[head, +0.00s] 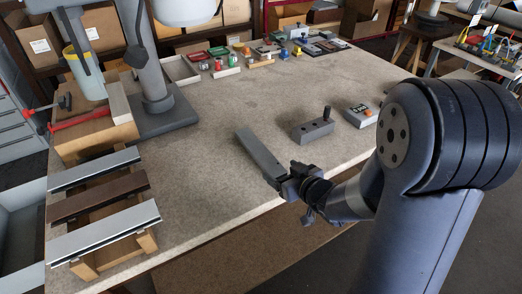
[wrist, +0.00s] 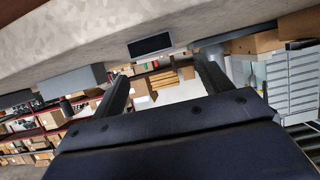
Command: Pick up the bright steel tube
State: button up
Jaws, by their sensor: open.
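A long grey square bar, which I take for the bright steel tube (head: 258,150), lies on the table near its front edge. Its near end is beside my gripper (head: 284,182) in the head view. In the wrist view, where the table is at the top, the tube shows end-on as a dark rectangle with a light rim (wrist: 149,45). It appears between and beyond the two fingers of my gripper (wrist: 163,70). The fingers are apart with nothing between them. The head view does not show clearly whether a finger touches the tube.
A grey block with a black knob (head: 313,131) stands right of the tube; it also shows in the wrist view (wrist: 58,82). A small device (head: 360,116) lies farther right. Grey and brown profiles (head: 100,195) rest on wooden supports at left. The middle of the table is clear.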

aim_at(271, 163)
jog(key=shift+w+a+f, duration=0.2)
jog(key=shift+w, duration=0.55)
jog(key=x, duration=0.3)
jog(key=shift+w+a+f, duration=0.1)
jog(key=shift+a+f, duration=0.15)
jog(key=shift+f, duration=0.1)
jog(key=shift+w+a+f, duration=0.25)
jog(key=shift+w+a, duration=0.1)
jog(key=shift+w, duration=0.25)
jog(key=shift+r, duration=0.1)
jog(key=c, duration=1.4)
jog(key=shift+r, duration=0.1)
jog(key=shift+c, duration=0.2)
notch_tip(271, 163, up, 10)
jog(key=p, duration=0.2)
jog(key=shift+p, duration=0.3)
